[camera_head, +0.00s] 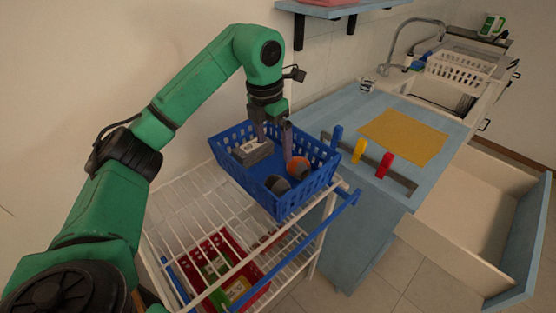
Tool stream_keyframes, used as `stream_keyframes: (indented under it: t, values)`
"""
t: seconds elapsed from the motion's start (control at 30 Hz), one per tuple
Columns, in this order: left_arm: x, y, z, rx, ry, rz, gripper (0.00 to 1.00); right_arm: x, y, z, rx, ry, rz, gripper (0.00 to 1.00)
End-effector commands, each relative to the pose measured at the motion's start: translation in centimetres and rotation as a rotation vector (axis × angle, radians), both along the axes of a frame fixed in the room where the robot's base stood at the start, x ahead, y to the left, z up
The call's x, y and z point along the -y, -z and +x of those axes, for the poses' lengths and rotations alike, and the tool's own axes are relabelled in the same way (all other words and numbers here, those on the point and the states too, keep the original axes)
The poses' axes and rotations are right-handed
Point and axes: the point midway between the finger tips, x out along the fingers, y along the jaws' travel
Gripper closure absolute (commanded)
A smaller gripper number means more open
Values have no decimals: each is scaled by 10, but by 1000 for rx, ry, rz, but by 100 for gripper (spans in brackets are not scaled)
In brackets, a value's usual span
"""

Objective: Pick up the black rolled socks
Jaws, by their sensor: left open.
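A blue basket (318,181) stands on top of the white wire rack. In it, toward the near side, lies a dark rounded bundle (277,184) that looks like the black rolled socks. Beside it, to the right, is an orange and dark rounded item (299,168). A grey box-shaped item (252,151) lies at the basket's left. My left gripper (277,150) is open and points down over the basket, its fingers between the grey item and the orange one. No held item shows between the fingers. The dark bundle is apart from them, toward the viewer. My right gripper is not in view.
The white wire rack (180,212) has a lower shelf with a red basket (217,262). To the right, a blue counter (345,110) carries a yellow mat (403,136) and a rail with blue, yellow and red pieces. A drawer (470,215) stands open at the right.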

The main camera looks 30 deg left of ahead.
Motion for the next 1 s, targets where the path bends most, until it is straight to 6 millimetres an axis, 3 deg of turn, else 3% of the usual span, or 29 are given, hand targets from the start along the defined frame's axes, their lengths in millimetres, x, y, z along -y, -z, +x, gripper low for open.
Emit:
stream_keyframes:
  t: [0.33,0.47,0.67,0.8,0.93,0.97,1.0]
  values:
    - [4,76,6,-5,0,0,0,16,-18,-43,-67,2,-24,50]
    - [4,92,8,-2,0,0,0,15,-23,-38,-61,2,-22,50]
    - [4,128,7,-5,1,-1,0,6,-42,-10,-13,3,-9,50]
    - [4,142,9,-1,1,-1,0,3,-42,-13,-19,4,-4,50]
    - [4,143,9,0,1,0,0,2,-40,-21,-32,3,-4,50]
    - [4,143,9,0,1,0,4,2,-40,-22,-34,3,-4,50]
    - [4,143,9,0,1,0,19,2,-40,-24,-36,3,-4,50]
